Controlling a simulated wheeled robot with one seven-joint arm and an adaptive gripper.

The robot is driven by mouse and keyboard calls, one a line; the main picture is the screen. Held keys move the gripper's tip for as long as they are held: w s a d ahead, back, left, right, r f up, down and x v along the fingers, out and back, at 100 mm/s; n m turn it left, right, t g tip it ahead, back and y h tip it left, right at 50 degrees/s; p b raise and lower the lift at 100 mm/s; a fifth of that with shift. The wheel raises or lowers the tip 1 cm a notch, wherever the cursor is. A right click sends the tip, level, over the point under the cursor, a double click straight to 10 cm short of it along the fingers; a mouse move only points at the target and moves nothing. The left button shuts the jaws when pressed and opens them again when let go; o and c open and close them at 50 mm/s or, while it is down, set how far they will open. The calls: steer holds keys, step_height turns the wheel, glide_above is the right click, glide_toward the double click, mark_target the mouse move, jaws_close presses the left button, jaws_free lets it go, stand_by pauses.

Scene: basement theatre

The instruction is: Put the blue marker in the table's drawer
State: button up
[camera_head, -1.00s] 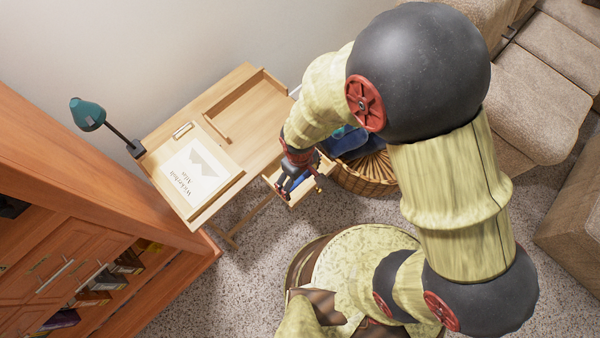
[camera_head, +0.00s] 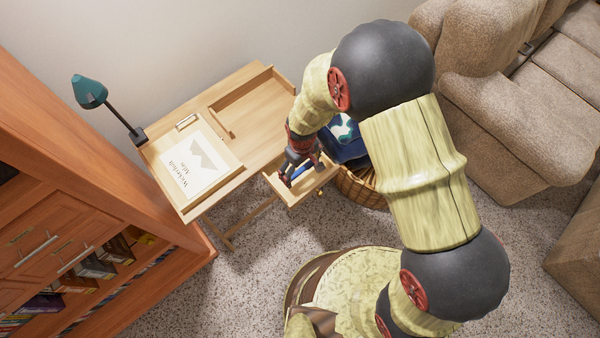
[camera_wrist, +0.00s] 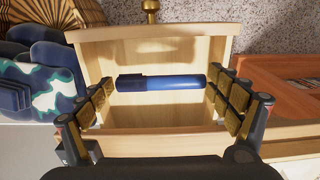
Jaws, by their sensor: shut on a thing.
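The blue marker (camera_wrist: 160,83), with a dark cap at its left end, lies crosswise between my fingers in the wrist view. It also shows as a blue bit in the head view (camera_head: 301,171). My gripper (camera_head: 302,173) is shut on the marker by its ends, fingers (camera_wrist: 163,90) on either side. The table's drawer (camera_head: 310,190) is pulled out. In the wrist view the marker is seen against the inside of the open drawer (camera_wrist: 150,32). How high it is above the drawer floor is hard to tell. The wooden table (camera_head: 262,120) stands against the wall.
A wicker basket (camera_head: 362,190) with blue cloth (camera_head: 345,145) stands right of the drawer. A wooden cabinet (camera_head: 60,200) is at left, a sofa (camera_head: 510,110) at right.

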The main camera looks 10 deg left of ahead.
mark_target(300, 171)
steer(key=shift+w+a+f+b, duration=0.2)
steer(key=shift+w+f, duration=0.25)
steer(key=shift+f, duration=0.15)
steer(key=shift+w+a+f+b, duration=0.2)
steer(key=shift+w+f, duration=0.2)
steer(key=shift+f, duration=0.2)
step_height(300, 171, down, 3)
steer(key=shift+w+f+b, duration=0.1)
steer(key=shift+b, duration=0.95)
steer(key=o, duration=0.6)
steer(key=shift+o, duration=0.2)
